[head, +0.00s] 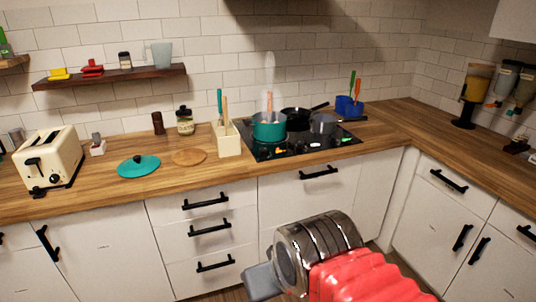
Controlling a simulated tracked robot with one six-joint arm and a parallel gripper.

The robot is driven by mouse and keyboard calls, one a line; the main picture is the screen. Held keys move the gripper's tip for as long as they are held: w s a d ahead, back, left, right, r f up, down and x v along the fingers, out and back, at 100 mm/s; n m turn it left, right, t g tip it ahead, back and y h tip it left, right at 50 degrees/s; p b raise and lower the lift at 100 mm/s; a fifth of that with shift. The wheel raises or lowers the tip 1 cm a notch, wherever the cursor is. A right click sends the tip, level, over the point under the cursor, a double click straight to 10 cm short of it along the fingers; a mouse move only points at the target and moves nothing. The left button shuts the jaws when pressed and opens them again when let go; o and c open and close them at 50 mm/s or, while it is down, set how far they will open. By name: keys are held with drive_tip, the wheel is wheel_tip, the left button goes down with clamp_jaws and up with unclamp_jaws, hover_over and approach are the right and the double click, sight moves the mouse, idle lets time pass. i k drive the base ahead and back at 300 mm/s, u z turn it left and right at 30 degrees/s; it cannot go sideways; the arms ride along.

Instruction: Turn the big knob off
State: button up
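My gripper (262,281) is low in the middle of the head view, in front of the white drawers and well below the counter. One grey finger part shows at the left end of my metal wrist, so its opening cannot be judged. No knob can be clearly made out as the big one. A black cooktop (255,147) is set in the counter behind my gripper, with small coloured marks along its front edge that are too small to tell as knobs or lights. A teal pot (268,131) stands on it with pale steam above.
Dark pans (323,124) share the cooktop. A utensil holder (229,141), a teal lid (138,167) and a cream toaster (48,160) stand to the left. Dispensers (477,88) are at the far right. Black handles (319,172) stick out from the drawers.

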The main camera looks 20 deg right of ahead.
sight(264, 151)
drive_tip(key=k, duration=1)
drive_tip(key=z, duration=0.25)
drive_tip(key=i, duration=0.4)
drive_tip(key=z, duration=0.65)
drive_tip(key=i, duration=1.55)
drive_tip(key=u, duration=0.55)
drive_tip(key=i, duration=0.5)
drive_tip(key=u, duration=0.25)
